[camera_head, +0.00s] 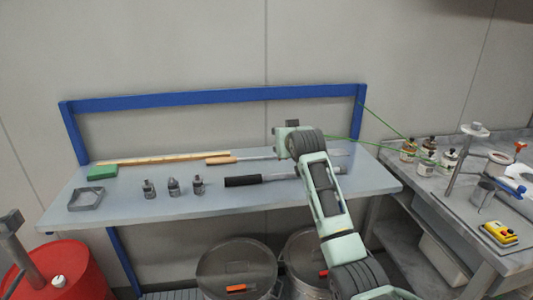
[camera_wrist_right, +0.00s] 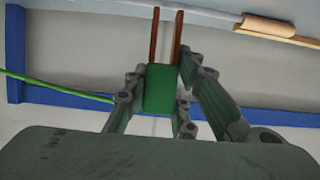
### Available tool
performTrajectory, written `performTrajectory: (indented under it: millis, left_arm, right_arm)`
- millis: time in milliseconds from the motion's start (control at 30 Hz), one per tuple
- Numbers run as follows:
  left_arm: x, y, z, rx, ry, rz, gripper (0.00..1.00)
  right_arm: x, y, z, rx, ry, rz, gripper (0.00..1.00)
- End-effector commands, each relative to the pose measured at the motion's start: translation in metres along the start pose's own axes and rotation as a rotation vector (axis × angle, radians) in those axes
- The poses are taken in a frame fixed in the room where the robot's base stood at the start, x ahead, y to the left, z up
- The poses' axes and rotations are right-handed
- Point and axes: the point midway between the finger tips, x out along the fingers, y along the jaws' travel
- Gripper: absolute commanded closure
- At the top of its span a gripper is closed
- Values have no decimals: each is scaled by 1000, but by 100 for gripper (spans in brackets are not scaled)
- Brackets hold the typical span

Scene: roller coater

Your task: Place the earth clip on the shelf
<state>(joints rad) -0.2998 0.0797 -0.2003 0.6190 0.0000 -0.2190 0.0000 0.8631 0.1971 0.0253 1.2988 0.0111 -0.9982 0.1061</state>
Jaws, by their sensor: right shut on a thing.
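In the right wrist view, my right gripper (camera_wrist_right: 165,74) is shut on the earth clip (camera_wrist_right: 158,92), a green block with two thin brown prongs. The prongs point toward the pale shelf surface at the top of that view. In the head view, my right arm (camera_head: 325,190) reaches over the right part of the grey shelf (camera_head: 225,200), with its blue rear rail (camera_head: 215,98). The arm hides the clip there, and I cannot tell whether the clip touches the shelf. My left gripper is not in view.
A green cable (camera_head: 385,147) runs to the right of my arm. A black-handled tool (camera_head: 243,181), a wooden-handled tool (camera_head: 222,160), small metal fittings (camera_head: 173,187), a green block (camera_head: 102,172) and a square frame (camera_head: 85,199) lie on the shelf. Its front middle is bare.

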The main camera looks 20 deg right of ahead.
Motion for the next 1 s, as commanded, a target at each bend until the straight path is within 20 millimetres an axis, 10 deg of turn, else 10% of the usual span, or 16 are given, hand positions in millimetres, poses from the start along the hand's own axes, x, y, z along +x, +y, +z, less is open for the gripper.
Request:
performTrajectory:
  millis: [300,1000]
  left_arm:
    - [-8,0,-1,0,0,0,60]
    - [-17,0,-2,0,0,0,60]
  right_arm:
    - [32,-30,12,-1,1,0,100]
    - [49,-31,52,-1,1,0,100]
